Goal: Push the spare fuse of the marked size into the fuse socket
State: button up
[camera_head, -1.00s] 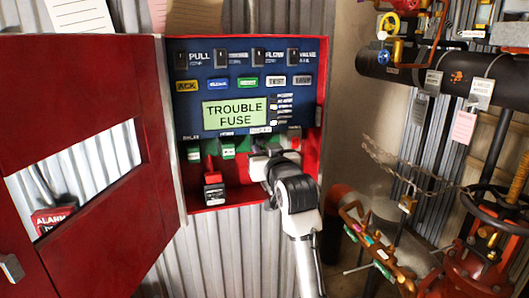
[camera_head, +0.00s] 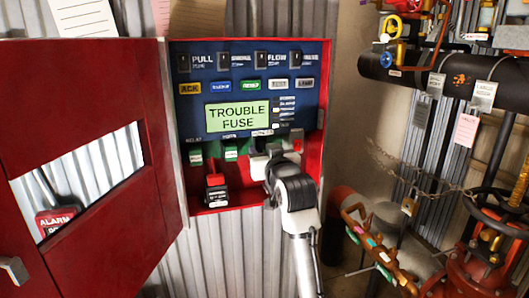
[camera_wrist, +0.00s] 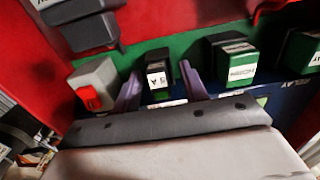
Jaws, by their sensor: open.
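The red alarm panel (camera_head: 318,150) hangs open on the wall, and its display (camera_head: 237,115) reads "TROUBLE FUSE". My gripper (camera_head: 262,162) is at the lower right inside the panel and hides part of its lower row. In the wrist view my gripper (camera_wrist: 160,86) is open, with one finger on each side of a small black block (camera_wrist: 157,80) with a white label ending in "A". The block stands at the green strip; I cannot tell whether it is the fuse or its socket. No finger clearly touches it.
Green relays (camera_head: 230,152) stand left of my gripper; one (camera_wrist: 238,62) is close beside a finger in the wrist view. A grey box with a red part (camera_wrist: 96,85) is on the other side. Pipes fill the right.

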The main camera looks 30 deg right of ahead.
jog(key=b+v, duration=0.3)
jog(key=v, duration=1)
jog(key=shift+s, duration=0.4)
jog(key=shift+a, duration=0.1)
